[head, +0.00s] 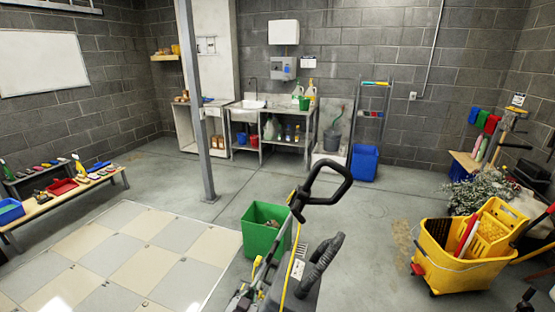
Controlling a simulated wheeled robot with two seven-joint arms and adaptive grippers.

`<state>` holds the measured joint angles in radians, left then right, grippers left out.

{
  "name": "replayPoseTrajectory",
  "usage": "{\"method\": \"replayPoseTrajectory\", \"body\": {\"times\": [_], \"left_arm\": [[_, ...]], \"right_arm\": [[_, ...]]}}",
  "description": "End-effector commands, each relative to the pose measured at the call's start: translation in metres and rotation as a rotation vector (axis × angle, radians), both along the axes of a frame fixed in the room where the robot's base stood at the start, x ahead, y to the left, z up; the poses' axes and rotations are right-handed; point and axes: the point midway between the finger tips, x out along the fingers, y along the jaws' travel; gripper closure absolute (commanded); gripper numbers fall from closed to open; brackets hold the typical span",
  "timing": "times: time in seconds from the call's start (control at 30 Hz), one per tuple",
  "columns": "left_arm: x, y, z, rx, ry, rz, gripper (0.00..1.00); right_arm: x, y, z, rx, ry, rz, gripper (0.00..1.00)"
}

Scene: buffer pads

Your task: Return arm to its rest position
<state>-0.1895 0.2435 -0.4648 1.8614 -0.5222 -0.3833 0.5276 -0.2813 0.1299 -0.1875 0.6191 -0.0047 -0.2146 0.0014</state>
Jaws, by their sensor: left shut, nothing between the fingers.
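My left gripper (243,298) shows only in part at the bottom edge, just left of the machine. Its fingers are small and crowded by grey and yellow parts, and it is shut and holds nothing. The upright floor machine (312,262) stands at bottom centre, with a black loop handle (345,172) and a yellow cable. I cannot tell whether the gripper touches it. My right gripper does not show.
A green bin (263,238) stands just behind the machine. A yellow mop bucket (455,268) stands at right. A low bench (62,202) with brushes and pads is at left. A grey post (196,120) rises at centre left. Tiled floor (130,245) at front left is clear.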

Motion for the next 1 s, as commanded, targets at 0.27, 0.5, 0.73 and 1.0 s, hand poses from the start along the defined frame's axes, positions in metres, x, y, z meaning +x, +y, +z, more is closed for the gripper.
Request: {"method": "replayPoseTrajectory", "body": {"times": [0.27,0.5,0.73,1.0], "left_arm": [[-0.016,0.033,-0.107,0.066,0.163,0.028,1.0],[-0.048,0.069,-0.202,0.117,0.317,0.056,1.0],[-0.096,0.105,-0.286,0.158,0.468,0.083,1.0],[-0.169,0.146,-0.371,0.193,0.644,0.115,1.0]], "right_arm": [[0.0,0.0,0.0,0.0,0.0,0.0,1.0],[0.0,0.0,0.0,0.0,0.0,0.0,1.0],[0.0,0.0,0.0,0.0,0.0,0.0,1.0],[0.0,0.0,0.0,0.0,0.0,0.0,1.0]]}}
